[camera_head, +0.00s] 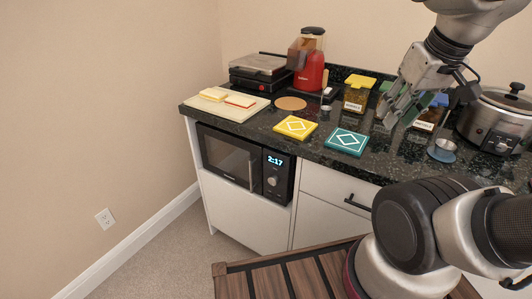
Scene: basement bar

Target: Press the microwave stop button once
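The microwave (229,158) is built into the cabinet under the counter, at the centre-left of the view. Its door is closed. Its black control panel (277,178) is on the right side, with a lit display reading 2:17 and a round knob (272,181) below it. The stop button is too small to make out. My gripper (384,112) is above the counter at the upper right, up and to the right of the microwave, pointing down. Its fingers appear spread, with nothing seen between them. It is apart from the microwave.
On the counter (255,127) are a cutting board (226,110), a black grill (259,72), a red appliance (308,66), yellow (295,127) and teal (346,141) tiles, spice jars (357,95) and a slow cooker (497,119). A drawer handle (357,203) sticks out right of the microwave. Floor at left is clear.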

